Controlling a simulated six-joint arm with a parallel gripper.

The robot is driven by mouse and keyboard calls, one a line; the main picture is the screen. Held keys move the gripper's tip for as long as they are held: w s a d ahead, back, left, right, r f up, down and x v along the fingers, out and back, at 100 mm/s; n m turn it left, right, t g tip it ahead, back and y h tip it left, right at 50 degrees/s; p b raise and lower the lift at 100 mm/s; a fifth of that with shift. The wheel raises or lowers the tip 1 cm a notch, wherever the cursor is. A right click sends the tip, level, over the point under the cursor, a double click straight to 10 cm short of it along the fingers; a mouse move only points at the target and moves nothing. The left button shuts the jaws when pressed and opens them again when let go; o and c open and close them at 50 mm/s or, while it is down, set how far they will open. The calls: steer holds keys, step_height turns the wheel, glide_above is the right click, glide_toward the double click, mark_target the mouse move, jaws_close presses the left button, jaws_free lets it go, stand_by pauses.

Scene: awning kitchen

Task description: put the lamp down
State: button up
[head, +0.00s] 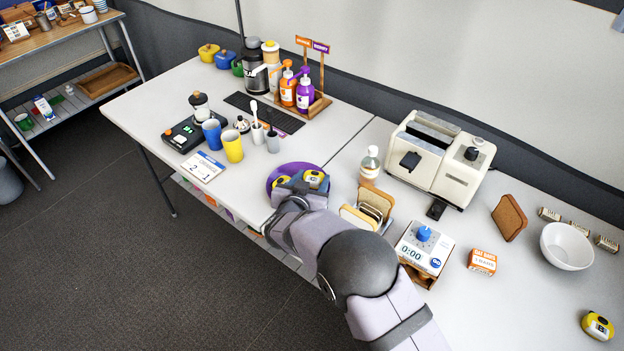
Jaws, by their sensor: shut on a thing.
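My gripper (299,186) is over the purple round plate (273,173) near the table's front edge, its jaws partly hidden by my own arm. It is shut on a small rounded yellow thing with a dark and white face, which looks like the lamp (314,177). A second yellow patch (282,181) shows just left of the jaws; I cannot tell if it is a separate thing. Whether the lamp touches the plate is not clear. A similar yellow thing (597,326) sits alone at the table's lower right.
A toast rack (371,208) and a pump bottle (369,164) stand close right of the plate. A timer (424,248) and a toaster (437,158) are further right. Yellow (233,149) and blue cups stand to the left. Bare tabletop lies behind the plate.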

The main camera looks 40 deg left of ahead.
steer(key=shift+f, duration=0.1)
steer(key=o, duration=1.1)
steer(key=shift+s+r, duration=0.1)
steer(key=shift+r, duration=0.1)
steer(key=v, duration=1.2)
steer(key=shift+d, duration=0.1)
